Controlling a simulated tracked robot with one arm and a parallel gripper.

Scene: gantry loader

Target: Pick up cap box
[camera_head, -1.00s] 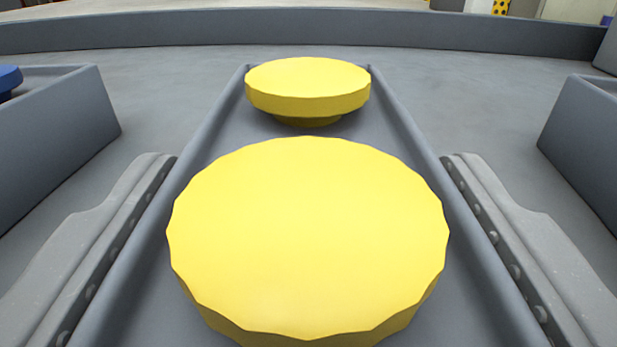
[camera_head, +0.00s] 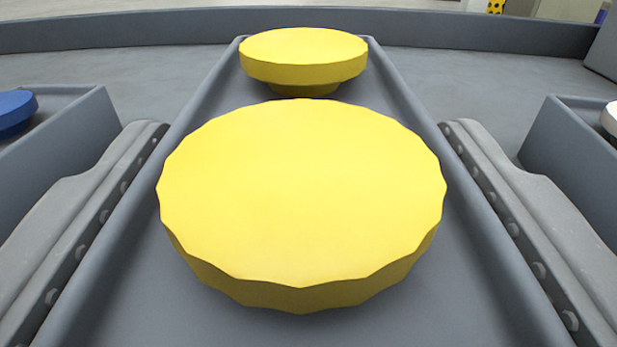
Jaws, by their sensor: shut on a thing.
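The cap box is a long, open grey box (camera_head: 478,280) in the middle of the view. It holds two yellow caps: a large near one (camera_head: 302,195) and a far one (camera_head: 303,50) at its far end. My gripper (camera_head: 303,125) has one grey finger along each long side of the box and is shut on it. The far rim of the box stands in front of the lower part of the far wall. The underside of the box and its near end are hidden or out of view.
A grey box (camera_head: 75,150) with a blue cap (camera_head: 14,113) is at the left. Another grey box (camera_head: 575,150) with a white cap (camera_head: 609,120) is at the right. A low grey wall (camera_head: 300,18) runs across the back, with bare grey surface before it.

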